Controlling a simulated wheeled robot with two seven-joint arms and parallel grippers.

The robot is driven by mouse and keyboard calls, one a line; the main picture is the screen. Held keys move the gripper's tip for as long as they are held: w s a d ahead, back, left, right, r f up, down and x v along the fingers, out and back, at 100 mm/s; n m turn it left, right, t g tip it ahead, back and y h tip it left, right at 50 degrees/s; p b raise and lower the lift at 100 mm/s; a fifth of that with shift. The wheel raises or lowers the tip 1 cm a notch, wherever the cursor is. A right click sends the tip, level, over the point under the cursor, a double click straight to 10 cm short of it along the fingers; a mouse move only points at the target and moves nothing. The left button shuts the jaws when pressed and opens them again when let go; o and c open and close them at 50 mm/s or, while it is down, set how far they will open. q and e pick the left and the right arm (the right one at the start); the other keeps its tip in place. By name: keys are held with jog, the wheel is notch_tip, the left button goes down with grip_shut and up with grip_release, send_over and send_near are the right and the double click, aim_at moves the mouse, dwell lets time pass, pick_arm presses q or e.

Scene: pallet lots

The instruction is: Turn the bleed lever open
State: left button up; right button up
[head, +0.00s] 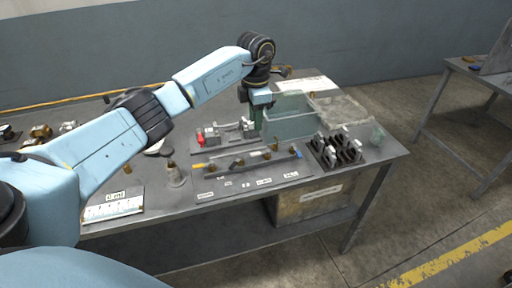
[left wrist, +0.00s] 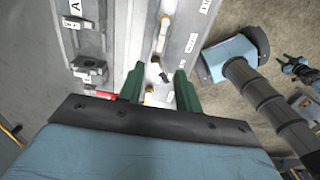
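A valve board (head: 250,182) with several paper labels lies along the front of the table, with a pipe run and small brass fittings on it. In the left wrist view, a small dark lever-like part (left wrist: 164,77) sits by a brass fitting on this board; I cannot tell for sure that it is the bleed lever. My left gripper (head: 257,122) points down behind the board. In the left wrist view its two green fingers (left wrist: 158,84) are apart, with the fittings showing between and beyond them and nothing held.
A second fixture with a red cylinder (head: 200,139) lies behind the board. A translucent bin (head: 289,126) stands just right of my left gripper. A black rack (head: 325,160) of metal parts is at the right.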

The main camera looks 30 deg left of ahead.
aim_at(256, 153)
pick_arm(q)
notch_tip(256, 153, down, 12)
jog(key=shift+r, duration=0.25)
jog(key=shift+c, duration=0.2)
grip_shut()
